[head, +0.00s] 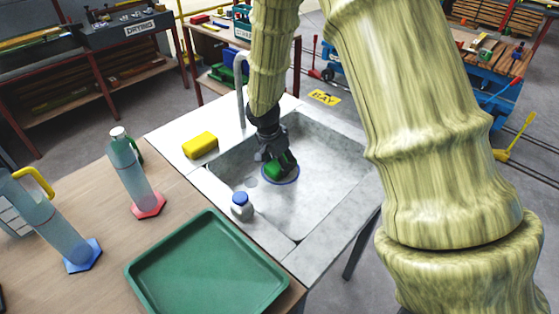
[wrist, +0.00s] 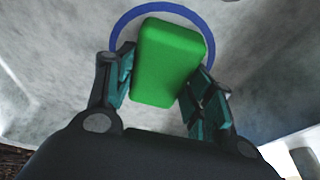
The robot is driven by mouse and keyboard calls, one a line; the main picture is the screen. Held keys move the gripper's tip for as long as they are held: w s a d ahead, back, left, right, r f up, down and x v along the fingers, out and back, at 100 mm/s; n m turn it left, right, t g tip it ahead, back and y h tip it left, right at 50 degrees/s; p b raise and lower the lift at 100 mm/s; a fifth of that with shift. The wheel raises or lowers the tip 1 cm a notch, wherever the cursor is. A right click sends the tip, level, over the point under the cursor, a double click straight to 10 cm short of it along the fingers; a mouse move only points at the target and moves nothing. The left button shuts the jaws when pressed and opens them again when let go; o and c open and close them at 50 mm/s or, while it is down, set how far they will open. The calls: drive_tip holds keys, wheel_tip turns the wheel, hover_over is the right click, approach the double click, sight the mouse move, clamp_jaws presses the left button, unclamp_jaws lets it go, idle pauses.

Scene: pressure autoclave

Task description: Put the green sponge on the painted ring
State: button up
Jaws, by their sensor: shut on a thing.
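The green sponge (wrist: 168,62) is a bright green block between the two fingers of my gripper (wrist: 160,92) in the wrist view. Both fingers press on its sides. The painted ring (wrist: 208,38) is a blue circle on the grey sink floor; in the wrist view the sponge covers part of it. In the head view my gripper (head: 273,155) reaches down into the sink, and the sponge (head: 280,165) shows at its tip over the ring (head: 291,181). I cannot tell whether the sponge touches the sink floor.
The grey sink (head: 325,170) has raised walls around the ring. A yellow sponge (head: 200,145) lies on its left rim, near the tap (head: 241,90). A small blue-capped bottle (head: 242,207) stands at the near left corner. A green tray (head: 207,265) lies on the wooden table.

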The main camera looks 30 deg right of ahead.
sight(273, 168)
drive_tip(key=shift+d, duration=0.1)
drive_tip(key=shift+f, duration=0.15)
drive_tip(key=o, duration=0.8)
drive_tip(key=v, duration=1.2)
